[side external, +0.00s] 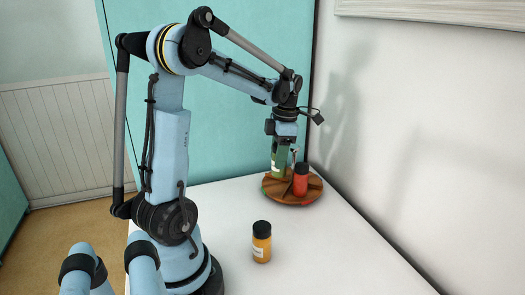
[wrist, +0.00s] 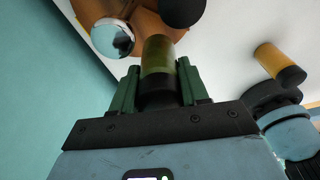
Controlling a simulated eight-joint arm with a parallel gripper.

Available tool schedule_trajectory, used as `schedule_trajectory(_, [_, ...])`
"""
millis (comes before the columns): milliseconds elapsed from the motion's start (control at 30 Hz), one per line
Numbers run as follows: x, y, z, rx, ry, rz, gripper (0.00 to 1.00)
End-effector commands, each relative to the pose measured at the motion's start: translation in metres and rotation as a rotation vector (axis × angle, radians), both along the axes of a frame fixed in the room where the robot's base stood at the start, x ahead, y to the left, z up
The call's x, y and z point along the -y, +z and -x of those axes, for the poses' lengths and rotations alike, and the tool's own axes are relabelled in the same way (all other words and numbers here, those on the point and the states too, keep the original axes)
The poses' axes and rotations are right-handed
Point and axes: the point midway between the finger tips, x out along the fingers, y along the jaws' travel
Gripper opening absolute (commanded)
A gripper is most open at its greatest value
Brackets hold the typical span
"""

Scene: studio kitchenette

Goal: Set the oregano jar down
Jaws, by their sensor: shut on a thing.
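The oregano jar, a green jar with a white label and a dark lid, is held lid-up in my gripper (side external: 281,148). In the side view the jar (side external: 275,170) is at the left part of a round wooden divided tray (side external: 290,201); I cannot tell whether its base touches the tray. In the wrist view the green jar (wrist: 158,54) sits between the two green fingers of my gripper (wrist: 158,68), which are shut on it. The tray's wood (wrist: 146,22) shows beyond it.
A red jar with a black lid (side external: 301,181) stands on the tray near the held jar. A shiny silver dome (wrist: 112,38) is close by in the wrist view. An orange jar (side external: 262,246) stands alone on the white counter (side external: 330,250), and a wall runs along the right.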

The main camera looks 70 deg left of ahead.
Motion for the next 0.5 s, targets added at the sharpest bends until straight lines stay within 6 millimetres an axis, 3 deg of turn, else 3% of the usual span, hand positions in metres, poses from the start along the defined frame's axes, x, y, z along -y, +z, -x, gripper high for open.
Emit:
schedule_trajectory(133, [-0.014, -0.009, 0.002, 0.0, 0.001, 0.0, 0.11])
schedule_trajectory(267, [-0.017, -0.015, 0.002, 0.0, 0.0, 0.0, 0.11])
schedule_trajectory(500, [-0.016, -0.045, 0.002, 0.0, 0.0, -0.001, 0.11])
